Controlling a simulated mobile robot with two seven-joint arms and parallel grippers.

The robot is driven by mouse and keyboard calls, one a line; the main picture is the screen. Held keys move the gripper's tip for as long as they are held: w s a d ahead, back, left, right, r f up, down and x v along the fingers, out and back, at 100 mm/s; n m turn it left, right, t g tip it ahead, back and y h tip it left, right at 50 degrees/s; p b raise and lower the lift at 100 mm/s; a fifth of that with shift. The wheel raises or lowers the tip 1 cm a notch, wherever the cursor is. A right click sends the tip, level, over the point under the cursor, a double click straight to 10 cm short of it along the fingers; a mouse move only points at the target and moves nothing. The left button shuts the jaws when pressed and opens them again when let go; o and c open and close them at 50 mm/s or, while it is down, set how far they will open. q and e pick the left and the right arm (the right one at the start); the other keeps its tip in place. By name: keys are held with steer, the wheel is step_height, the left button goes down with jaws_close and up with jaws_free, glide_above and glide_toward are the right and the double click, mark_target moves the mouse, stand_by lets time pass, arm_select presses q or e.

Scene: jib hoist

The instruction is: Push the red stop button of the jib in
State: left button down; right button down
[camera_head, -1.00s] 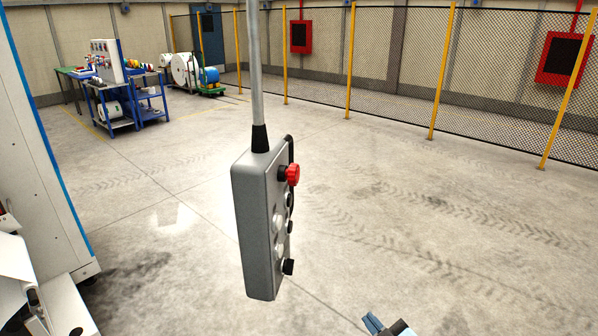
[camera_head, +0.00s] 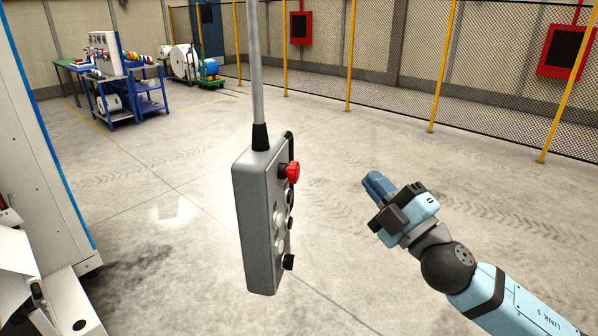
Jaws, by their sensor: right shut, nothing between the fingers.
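The grey control pendant (camera_head: 257,215) of the jib hangs from a grey pole in the middle of the view. Its red stop button (camera_head: 292,172) stands out from the upper part of the face turned right. Several smaller buttons sit below it on the same face. My right gripper (camera_head: 376,184) is to the right of the pendant, about level with the red button in the picture and apart from it. Its blue fingers are shut with nothing between them and point up and left. My left gripper is not in view.
A white cabinet (camera_head: 40,130) with a blue edge stands close at the left. Workbenches (camera_head: 125,95) and cable reels (camera_head: 183,62) are far back left. A mesh fence (camera_head: 400,65) with yellow posts runs along the back. The floor around the pendant is clear.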

mark_target(297, 173)
steer(key=w+a+p, duration=0.1)
steer(key=w+a, duration=0.1)
steer(key=a, duration=0.6)
steer(key=shift+w+a+p, duration=0.2)
steer(key=shift+w+p, duration=0.1)
steer(key=shift+p, duration=0.05)
steer(key=shift+a, duration=0.1)
stand_by(1.9)
steer(key=shift+w+a, duration=0.15)
steer(key=shift+a, duration=0.15)
steer(key=shift+w+a, duration=0.1)
steer(key=shift+a, duration=0.35)
stand_by(0.8)
steer(key=shift+s+d, duration=0.25)
steer(key=shift+d, duration=0.6)
